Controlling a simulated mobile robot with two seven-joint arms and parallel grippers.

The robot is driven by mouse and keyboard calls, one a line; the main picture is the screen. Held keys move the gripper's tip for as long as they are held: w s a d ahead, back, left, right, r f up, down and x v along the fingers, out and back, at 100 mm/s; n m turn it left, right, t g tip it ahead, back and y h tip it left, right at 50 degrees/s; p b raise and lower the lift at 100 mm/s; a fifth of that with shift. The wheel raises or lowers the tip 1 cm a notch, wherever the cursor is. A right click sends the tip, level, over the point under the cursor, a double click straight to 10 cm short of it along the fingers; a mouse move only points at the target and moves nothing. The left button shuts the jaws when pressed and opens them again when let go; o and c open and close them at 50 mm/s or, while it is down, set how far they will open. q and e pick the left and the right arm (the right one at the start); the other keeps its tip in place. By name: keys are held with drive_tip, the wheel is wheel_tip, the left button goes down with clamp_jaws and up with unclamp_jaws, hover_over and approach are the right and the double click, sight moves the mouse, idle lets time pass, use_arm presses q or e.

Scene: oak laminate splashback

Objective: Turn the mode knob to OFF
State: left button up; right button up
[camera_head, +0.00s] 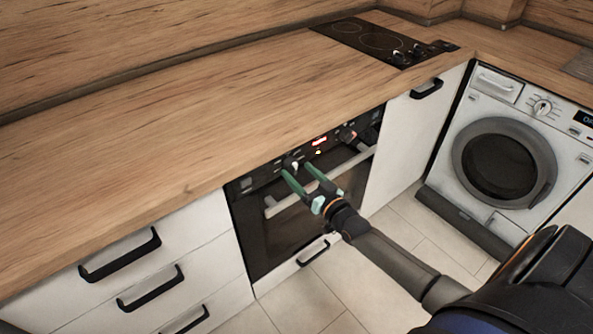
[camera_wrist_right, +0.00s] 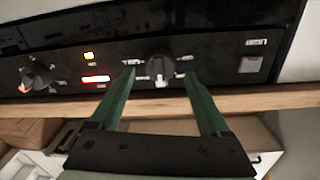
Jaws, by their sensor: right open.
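The oven's black control panel (camera_head: 335,140) has two knobs. My right gripper (camera_head: 297,170) is open in front of the knob at the panel's left (camera_head: 289,163). In the right wrist view, where the panel appears upside down, this dark knob (camera_wrist_right: 160,68) sits between the two green fingertips (camera_wrist_right: 158,75), with space on both sides. A pale mark shows on its lower side in that view. The other knob (camera_head: 346,134) also shows in the wrist view (camera_wrist_right: 37,76). Labels are too small to read, so I cannot tell which is the mode knob. My left gripper is not in view.
A lit red display (camera_head: 319,141) lies between the knobs. The oven handle (camera_head: 350,165) runs just below the panel. The wooden worktop (camera_head: 180,130) overhangs above and is clear up to the hob (camera_head: 375,40). A washing machine (camera_head: 505,165) stands at the right.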

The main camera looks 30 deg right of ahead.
drive_tip(key=shift+w, duration=0.95)
clamp_jaws()
